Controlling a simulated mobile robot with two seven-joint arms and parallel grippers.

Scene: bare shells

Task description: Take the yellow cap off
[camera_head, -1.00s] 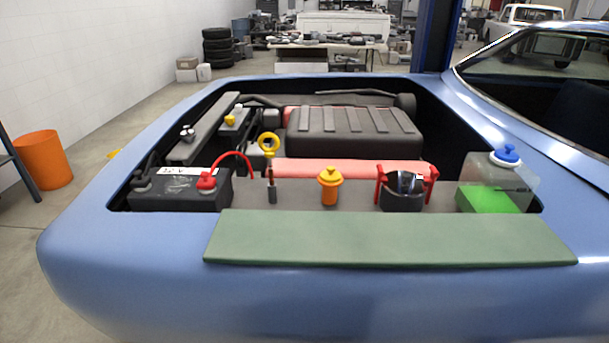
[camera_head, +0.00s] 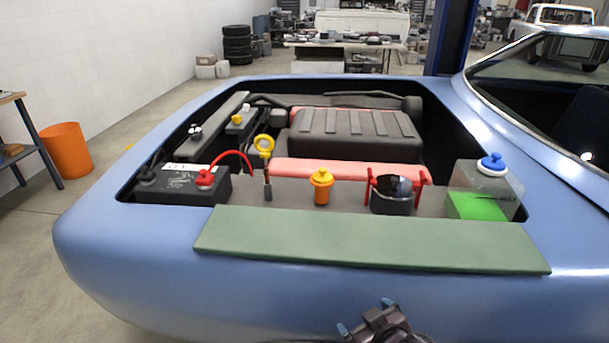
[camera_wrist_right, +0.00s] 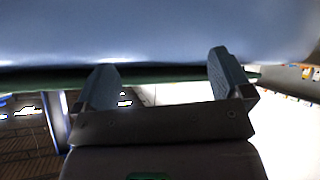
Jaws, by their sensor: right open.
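A yellow-orange cap (camera_head: 321,177) sits upright on an orange neck (camera_head: 321,196) near the front of the engine bay. A smaller yellow cap (camera_head: 236,119) is at the back left of the bay, beside a white one. My right gripper (camera_head: 365,317) is at the bottom of the head view, in front of the blue car body and well short of both caps. Its two fingers also show apart and empty in the right wrist view (camera_wrist_right: 163,85). My left gripper is out of view.
A green mat (camera_head: 370,240) lies along the front edge of the bay. Around the orange neck stand a yellow-ringed dipstick (camera_head: 264,147), a black cup with red handles (camera_head: 392,197), a battery (camera_head: 180,187) and a blue-capped tank (camera_head: 482,190).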

